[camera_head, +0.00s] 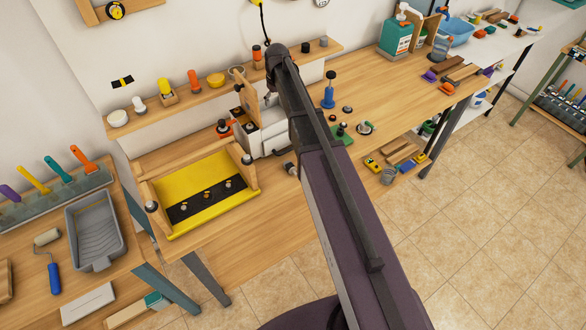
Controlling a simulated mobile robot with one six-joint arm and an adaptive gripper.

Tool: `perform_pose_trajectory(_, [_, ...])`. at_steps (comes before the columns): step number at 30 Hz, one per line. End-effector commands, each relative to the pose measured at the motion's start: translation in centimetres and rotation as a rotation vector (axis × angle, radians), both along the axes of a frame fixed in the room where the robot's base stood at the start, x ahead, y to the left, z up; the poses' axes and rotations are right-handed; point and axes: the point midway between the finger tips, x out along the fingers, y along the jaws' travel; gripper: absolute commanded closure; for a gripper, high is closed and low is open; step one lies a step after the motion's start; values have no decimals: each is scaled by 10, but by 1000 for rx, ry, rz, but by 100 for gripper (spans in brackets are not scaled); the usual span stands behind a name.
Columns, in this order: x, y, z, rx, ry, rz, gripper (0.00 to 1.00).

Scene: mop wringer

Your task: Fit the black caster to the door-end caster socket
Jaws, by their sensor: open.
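My arm reaches up from the bottom across the middle of the view, and its far end is over the workbench near the shelf. I cannot make out gripper fingers there. A pale box-like body with wooden boards (253,128) stands on the bench just left of the arm, partly covered by it; it may be the wringer. Small dark round parts sit near it, one at the left (222,126). A dark knob-like part (341,128) is on a green block right of the arm. I cannot tell which part is the black caster, and the door-end socket is not distinguishable.
A yellow tray with a wooden frame (168,221) stands on the bench at left. A blue stand with a dark top (328,91) and a few small round parts (365,128) are right of the arm. A narrow shelf (148,128) with small items runs along the wall.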

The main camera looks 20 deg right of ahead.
Motion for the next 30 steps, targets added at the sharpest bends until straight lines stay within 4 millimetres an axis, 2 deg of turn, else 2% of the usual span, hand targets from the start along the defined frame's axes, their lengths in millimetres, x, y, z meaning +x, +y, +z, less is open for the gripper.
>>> perform_pose_trajectory(1, [0,0,8,0,0,0,18])
perform_pose_trajectory(6, [0,0,22,0,0,0,18])
perform_pose_trajectory(15, [0,0,42,0,0,0,18])
perform_pose_trajectory(30, [0,0,47,0,0,0,18])
